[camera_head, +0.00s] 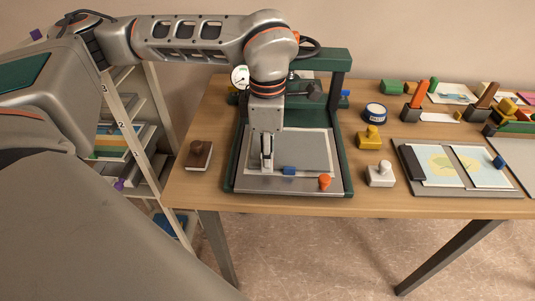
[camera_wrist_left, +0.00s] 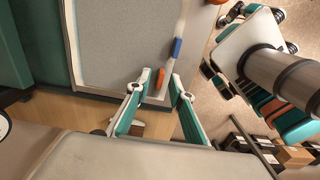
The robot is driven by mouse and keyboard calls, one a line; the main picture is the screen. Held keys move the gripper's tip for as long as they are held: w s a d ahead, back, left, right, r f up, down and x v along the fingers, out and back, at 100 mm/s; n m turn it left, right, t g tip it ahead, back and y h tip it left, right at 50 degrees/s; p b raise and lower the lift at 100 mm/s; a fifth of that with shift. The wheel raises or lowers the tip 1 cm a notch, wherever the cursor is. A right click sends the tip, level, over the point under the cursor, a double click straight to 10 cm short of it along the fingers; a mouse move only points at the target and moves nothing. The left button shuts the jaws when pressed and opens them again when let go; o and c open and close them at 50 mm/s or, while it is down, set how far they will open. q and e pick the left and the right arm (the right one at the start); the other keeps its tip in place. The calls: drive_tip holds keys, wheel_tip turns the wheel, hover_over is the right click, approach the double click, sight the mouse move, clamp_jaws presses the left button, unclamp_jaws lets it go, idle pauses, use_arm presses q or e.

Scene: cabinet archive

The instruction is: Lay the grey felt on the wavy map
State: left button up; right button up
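The grey felt (camera_head: 301,149) appears as a flat grey sheet on the pale bed (camera_head: 250,183) of a green-framed press. It fills the upper left of the left wrist view (camera_wrist_left: 120,40), with a pale border beside it. My left gripper (camera_head: 267,168) points down at the front left of the felt. In the left wrist view its fingers (camera_wrist_left: 160,78) are apart, with a small orange piece (camera_wrist_left: 160,82) between or just beyond the tips; I cannot tell contact. The wavy map cannot be made out; any sheet under the felt is hidden. My right gripper is not in view.
A blue piece (camera_head: 289,171) and an orange knob (camera_head: 325,182) are at the bed's front. A brown stamp (camera_head: 199,155) stands left of the press. Yellow (camera_head: 369,138) and white (camera_head: 380,174) stamps stand right of it, before a board with coloured sheets (camera_head: 437,164).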

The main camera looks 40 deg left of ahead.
use_arm(q)
drive_tip(key=shift+r+p, duration=2.55)
drive_tip(key=shift+r, duration=1)
wheel_tip(320, 180, up, 12)
drive_tip(key=shift+s, duration=0.1)
